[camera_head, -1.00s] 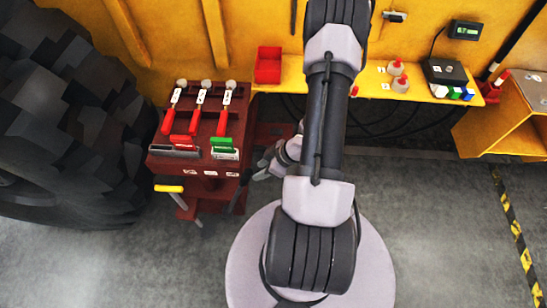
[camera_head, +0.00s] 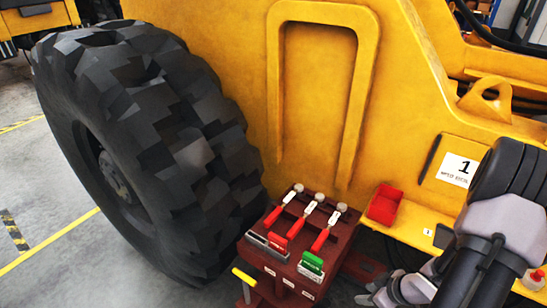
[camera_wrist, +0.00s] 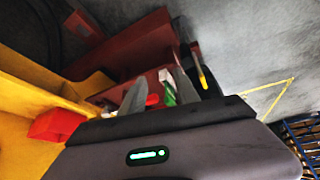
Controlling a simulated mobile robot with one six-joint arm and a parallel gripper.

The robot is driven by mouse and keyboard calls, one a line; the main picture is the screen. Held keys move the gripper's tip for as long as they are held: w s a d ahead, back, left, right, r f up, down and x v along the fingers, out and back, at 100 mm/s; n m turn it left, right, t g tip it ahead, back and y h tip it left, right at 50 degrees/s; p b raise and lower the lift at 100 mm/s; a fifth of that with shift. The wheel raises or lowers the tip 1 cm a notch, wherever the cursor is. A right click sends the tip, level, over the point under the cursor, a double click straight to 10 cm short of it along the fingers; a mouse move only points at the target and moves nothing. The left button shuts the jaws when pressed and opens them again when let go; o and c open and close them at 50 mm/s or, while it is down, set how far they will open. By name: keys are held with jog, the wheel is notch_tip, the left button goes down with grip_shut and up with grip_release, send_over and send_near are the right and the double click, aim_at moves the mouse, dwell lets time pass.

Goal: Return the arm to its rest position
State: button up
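My gripper (camera_wrist: 158,92) shows in the wrist view with its two grey fingers apart. I see nothing held between them. Behind the fingers are a red part and a green part (camera_wrist: 169,86) of the tools on the dark red stand, in the background. In the head view my arm (camera_head: 492,235) is folded at the right edge, with the wrist low beside the stand. The fingertips are mostly hidden or cut off there.
A red bin (camera_head: 384,204) sits on the yellow ledge (camera_head: 405,230). A large black tyre (camera_head: 150,150) stands left.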

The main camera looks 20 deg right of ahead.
jog(key=w+d+r+m+h+b, duration=0.25)
jog(key=w+r+h+b, duration=0.35)
jog(key=r, duration=0.5)
jog(key=w+a+r+m, duration=0.2)
jog(key=a+r+m, duration=0.1)
jog(key=a+r, duration=0.25)
jog(key=s+a+r+m+y+b, duration=0.1)
jog(key=s+a+r+y, duration=0.1)
jog(key=a, duration=0.6)
jog(key=s+a+r+m+y+b, duration=0.1)
jog(key=s+a+r+y+b, duration=0.1)
jog(key=s+a, duration=0.3)
jog(key=s+a+r+m+y+b, duration=0.1)
jog(key=s+a+r+y, duration=0.1)
jog(key=a, duration=1.1)
jog(key=shift+s+t+y, duration=0.3)
jog(key=shift+s, duration=0.55)
